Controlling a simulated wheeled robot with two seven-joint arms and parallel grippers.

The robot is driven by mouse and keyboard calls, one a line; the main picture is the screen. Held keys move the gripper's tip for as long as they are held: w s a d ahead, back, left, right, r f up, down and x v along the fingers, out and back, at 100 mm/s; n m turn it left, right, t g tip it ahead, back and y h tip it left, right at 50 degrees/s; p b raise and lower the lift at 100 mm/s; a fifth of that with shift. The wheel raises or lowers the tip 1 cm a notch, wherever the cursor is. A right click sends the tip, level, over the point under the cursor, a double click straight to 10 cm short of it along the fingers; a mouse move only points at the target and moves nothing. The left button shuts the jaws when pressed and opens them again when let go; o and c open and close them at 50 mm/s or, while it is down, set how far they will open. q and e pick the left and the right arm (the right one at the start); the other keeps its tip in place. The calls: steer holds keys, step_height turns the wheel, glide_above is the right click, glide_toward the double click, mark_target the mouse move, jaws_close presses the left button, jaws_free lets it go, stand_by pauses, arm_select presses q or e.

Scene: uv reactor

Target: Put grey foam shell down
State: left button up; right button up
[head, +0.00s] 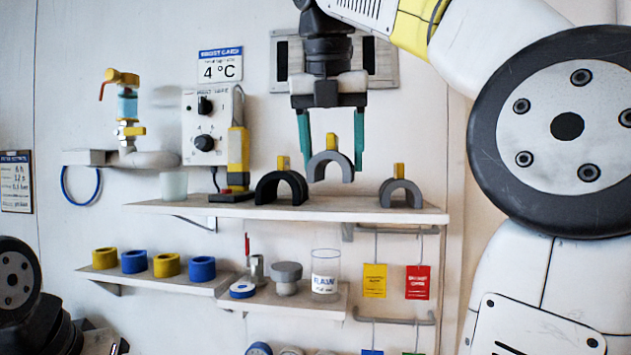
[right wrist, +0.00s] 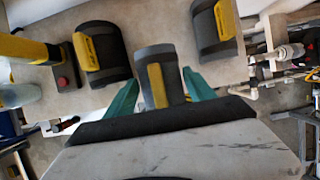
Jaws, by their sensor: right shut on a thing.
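The grey foam shell (head: 330,163) is an arch with a yellow tab on top. My right gripper (head: 331,172) points down and is shut on it, with teal fingers at its two sides. The shell hangs upright a little above the upper shelf (head: 345,207), between a black arched shell (head: 267,190) and a darker grey one (head: 386,194). In the right wrist view the held shell (right wrist: 160,72) sits between the fingers, with its yellow tab facing the camera. My left gripper is not in view.
A yellow-and-black device (head: 238,160) and a frosted cup (head: 173,186) stand at the shelf's left. Below, a lower shelf holds blue and yellow rings (head: 201,268), a grey knob (head: 286,277) and a labelled beaker (head: 325,272). Colored cards (head: 417,281) hang below right.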

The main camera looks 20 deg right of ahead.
steer(key=w+d, duration=0.1)
steer(key=w, duration=0.1)
steer(key=w+d, duration=0.1)
steer(key=w, duration=0.1)
steer(key=w+d, duration=0.2)
steer(key=shift+w+f, duration=0.15)
steer(key=shift+f, duration=1.95)
steer(key=shift+f, duration=0.1)
steer(key=o, duration=1.4)
steer(key=shift+c, duration=0.2)
steer(key=shift+v, duration=3.9)
